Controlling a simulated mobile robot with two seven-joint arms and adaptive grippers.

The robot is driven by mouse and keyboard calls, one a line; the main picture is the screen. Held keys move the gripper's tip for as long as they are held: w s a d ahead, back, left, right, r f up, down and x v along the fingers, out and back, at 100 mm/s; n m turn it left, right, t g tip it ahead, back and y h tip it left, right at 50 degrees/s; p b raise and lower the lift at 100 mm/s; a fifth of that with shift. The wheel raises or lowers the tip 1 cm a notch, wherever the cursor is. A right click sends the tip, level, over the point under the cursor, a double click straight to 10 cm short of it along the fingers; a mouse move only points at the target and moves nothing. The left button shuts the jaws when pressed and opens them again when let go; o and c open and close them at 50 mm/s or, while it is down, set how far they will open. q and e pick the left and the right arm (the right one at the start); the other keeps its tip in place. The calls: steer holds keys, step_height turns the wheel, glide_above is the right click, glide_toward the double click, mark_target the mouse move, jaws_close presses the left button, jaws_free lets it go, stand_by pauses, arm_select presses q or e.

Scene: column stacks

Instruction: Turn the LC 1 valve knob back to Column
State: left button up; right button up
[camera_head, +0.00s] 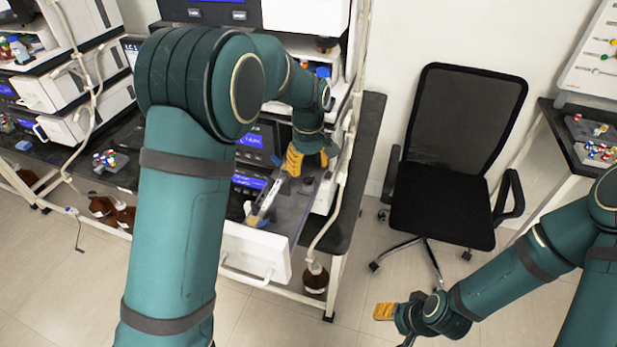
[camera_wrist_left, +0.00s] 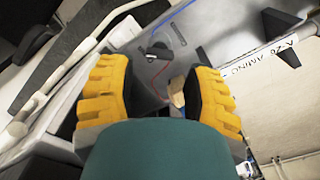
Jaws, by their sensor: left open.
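My left gripper (camera_head: 293,162) is at the front of the middle instrument stack, beside its blue-lit screen (camera_head: 250,140). In the left wrist view its yellow fingers (camera_wrist_left: 158,97) are spread with a gap between them. Beyond the fingertips is a grey panel with a small black knob (camera_wrist_left: 158,52), likely the valve knob, with red and blue lines beside it. The fingers look apart from this knob; its exact setting is too small to read. The knob is not clear in the head view. My right gripper (camera_head: 385,311) is low at the right, over the floor; its finger gap cannot be made out.
A black office chair (camera_head: 440,205) stands right of the stack. A brown bottle (camera_head: 315,278) stands below.

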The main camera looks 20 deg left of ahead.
mark_target(309, 177)
arm_select(q)
steer(key=shift+f, duration=2.1)
jaws_close()
